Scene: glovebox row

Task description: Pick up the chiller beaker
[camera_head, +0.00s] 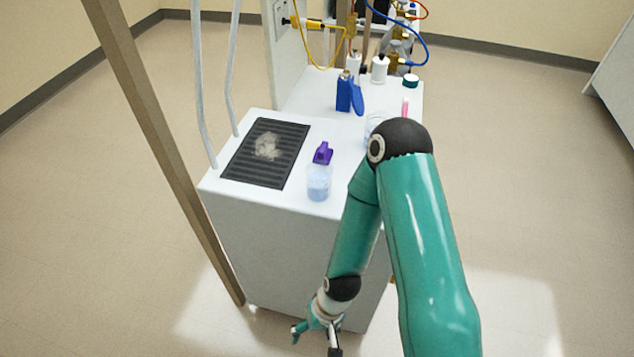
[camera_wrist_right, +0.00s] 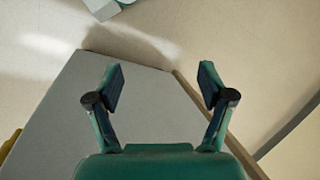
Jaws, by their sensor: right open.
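A clear beaker (camera_head: 318,184) with pale blue contents stands upright near the front edge of the white cabinet top. A second clear glass vessel (camera_head: 373,122) stands farther back, partly hidden by my right arm. I cannot tell from any label which is the chiller beaker. My right gripper (camera_head: 316,339) is low in front of the cabinet, well below its top and apart from both vessels. The right wrist view shows its two fingers (camera_wrist_right: 161,86) spread with nothing between them. My left gripper is not in view.
A purple object (camera_head: 322,153) is just behind the front beaker. A black ribbed mat (camera_head: 249,170) with a pale heap lies to the left. Blue containers (camera_head: 345,93) and white bottles stand behind. A brown post (camera_head: 160,140) and pale tubes (camera_head: 201,90) rise at left.

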